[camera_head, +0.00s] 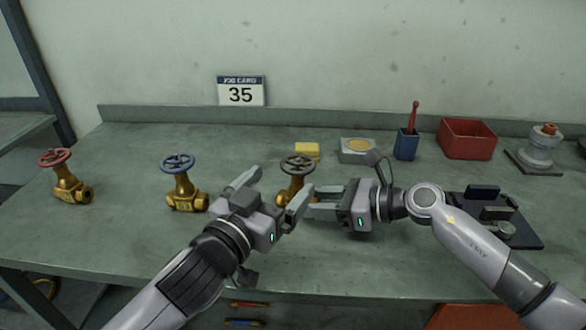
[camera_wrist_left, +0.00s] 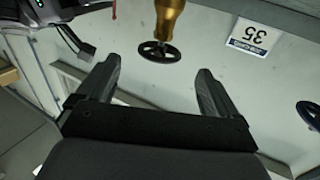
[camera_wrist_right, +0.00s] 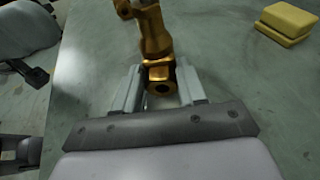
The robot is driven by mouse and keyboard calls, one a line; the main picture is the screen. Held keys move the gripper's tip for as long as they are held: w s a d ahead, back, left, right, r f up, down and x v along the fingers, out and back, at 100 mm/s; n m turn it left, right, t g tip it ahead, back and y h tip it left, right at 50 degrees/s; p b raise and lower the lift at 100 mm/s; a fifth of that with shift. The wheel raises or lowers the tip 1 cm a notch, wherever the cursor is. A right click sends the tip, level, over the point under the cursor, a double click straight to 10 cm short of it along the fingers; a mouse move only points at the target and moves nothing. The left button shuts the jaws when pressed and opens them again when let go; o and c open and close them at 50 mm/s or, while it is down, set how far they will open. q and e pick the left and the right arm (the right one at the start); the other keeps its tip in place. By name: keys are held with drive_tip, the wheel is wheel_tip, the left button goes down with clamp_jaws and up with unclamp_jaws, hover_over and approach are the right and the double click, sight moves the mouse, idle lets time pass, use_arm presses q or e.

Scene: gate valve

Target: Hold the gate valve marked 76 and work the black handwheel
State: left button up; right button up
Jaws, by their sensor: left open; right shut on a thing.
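The brass gate valve (camera_head: 291,191) with the dark handwheel (camera_head: 297,164) stands upright on the bench. No number is readable on it. My right gripper (camera_head: 316,203) is shut on the low end of its body, and the right wrist view shows the brass end (camera_wrist_right: 160,80) between the fingers. My left gripper (camera_head: 278,190) is open in front of the valve. In the left wrist view the handwheel (camera_wrist_left: 155,52) shows between and beyond the open fingers, apart from them. Part of the valve body is hidden behind the left gripper.
A red-wheel valve (camera_head: 66,178) and a blue-wheel valve (camera_head: 182,186) stand to the left. A card (camera_head: 241,91) behind reads 35. A yellow block (camera_head: 307,149), grey box (camera_head: 357,150), blue cup (camera_head: 406,146) and red bin (camera_head: 466,138) stand behind and right.

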sight(290, 174)
use_arm(q)
drive_tip(key=shift+x, duration=2.9)
drive_tip(key=c, duration=1.1)
